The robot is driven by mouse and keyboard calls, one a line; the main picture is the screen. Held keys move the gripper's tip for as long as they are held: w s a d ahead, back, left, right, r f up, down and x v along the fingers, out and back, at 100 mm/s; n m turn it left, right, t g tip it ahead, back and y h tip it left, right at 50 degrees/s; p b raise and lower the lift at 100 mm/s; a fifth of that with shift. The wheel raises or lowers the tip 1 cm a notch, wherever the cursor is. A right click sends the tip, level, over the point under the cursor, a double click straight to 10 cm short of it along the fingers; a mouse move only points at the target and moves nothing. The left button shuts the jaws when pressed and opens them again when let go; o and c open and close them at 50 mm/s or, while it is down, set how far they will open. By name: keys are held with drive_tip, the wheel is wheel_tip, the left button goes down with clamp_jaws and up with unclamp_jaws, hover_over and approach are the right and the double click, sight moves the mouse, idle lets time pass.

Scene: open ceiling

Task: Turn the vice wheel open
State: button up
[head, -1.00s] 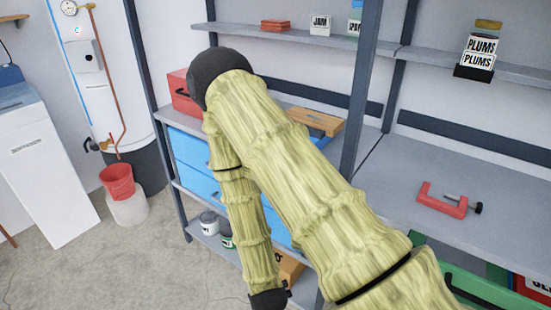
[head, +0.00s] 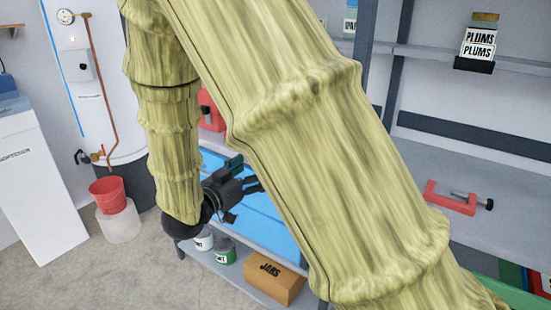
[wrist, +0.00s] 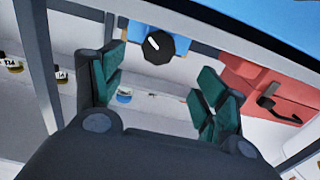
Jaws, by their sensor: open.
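In the wrist view a dark round knob with a pale bar (wrist: 158,47) sits on a blue body, ahead of my gripper (wrist: 160,78) and apart from it. It may be the vice wheel, but I cannot tell for sure. My gripper's green-padded fingers are spread with nothing between them. No vice is clearly visible in the head view.
A red clamp (head: 436,200) with a black knob lies on the right shelf. A red toolbox (wrist: 262,92) is right of the fingers in the wrist view. A box marked JARS (head: 270,282) and cans (head: 224,252) stand low. A red bucket (head: 107,195) stands left.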

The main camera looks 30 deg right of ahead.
drive_tip(key=x, duration=1)
drive_tip(key=shift+d+r+b, duration=0.2)
drive_tip(key=shift+d+b, duration=0.1)
drive_tip(key=shift+d, duration=0.1)
drive_tip(key=c, duration=1)
